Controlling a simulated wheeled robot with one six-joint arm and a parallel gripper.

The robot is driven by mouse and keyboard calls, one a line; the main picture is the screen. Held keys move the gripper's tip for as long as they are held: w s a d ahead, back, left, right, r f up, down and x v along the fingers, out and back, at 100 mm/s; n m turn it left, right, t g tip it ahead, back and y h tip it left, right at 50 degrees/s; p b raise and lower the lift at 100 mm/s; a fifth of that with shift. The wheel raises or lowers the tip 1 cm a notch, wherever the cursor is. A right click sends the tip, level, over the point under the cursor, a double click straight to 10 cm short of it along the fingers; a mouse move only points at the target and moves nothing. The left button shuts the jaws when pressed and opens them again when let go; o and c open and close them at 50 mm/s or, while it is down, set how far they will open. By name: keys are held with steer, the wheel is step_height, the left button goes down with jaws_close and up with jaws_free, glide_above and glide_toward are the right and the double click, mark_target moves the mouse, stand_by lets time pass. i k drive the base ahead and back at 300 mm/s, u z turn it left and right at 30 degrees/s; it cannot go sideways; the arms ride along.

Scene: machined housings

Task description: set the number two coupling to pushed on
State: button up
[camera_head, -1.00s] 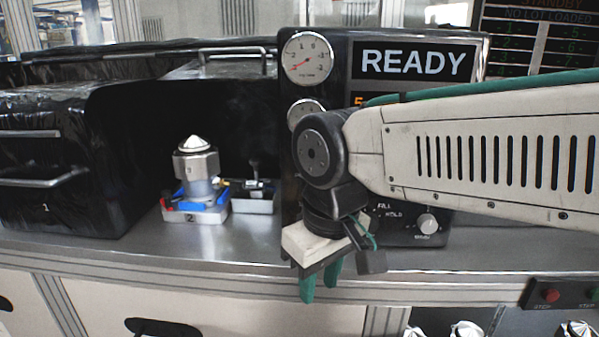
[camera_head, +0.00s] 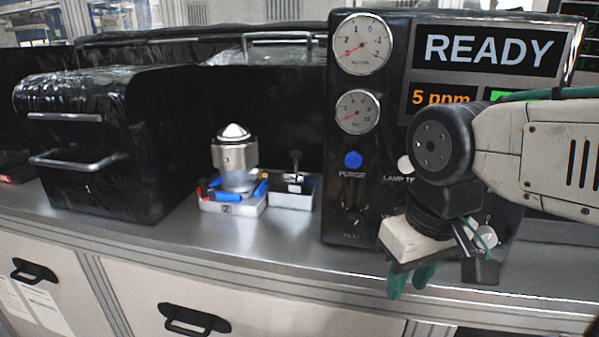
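Station two is a white base (camera_head: 230,207) marked 2, with blue clamp parts and a silver metal housing (camera_head: 234,158) with a white domed top standing upright on it. Right beside it is a small grey tray (camera_head: 291,198) holding a dark fitting with an upright stem (camera_head: 295,170). This may be the number two coupling; whether it is pushed on is too small to tell. My gripper (camera_head: 410,280) hangs in front of the panel, right of station two and well apart from it. Its green fingers point down with a small gap between them and nothing held.
A black covered box (camera_head: 95,140) marked 1, with bar handles, stands left. The black panel (camera_head: 345,215) with gauges and a READY display (camera_head: 488,50) stands right of station two. The steel bench top (camera_head: 150,235) in front of station two is clear.

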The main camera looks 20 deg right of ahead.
mark_target(295, 181)
steer(key=z, duration=0.1)
steer(key=k, duration=1)
steer(key=u, duration=0.9)
steer(key=i, duration=1.45)
steer(key=z, duration=0.75)
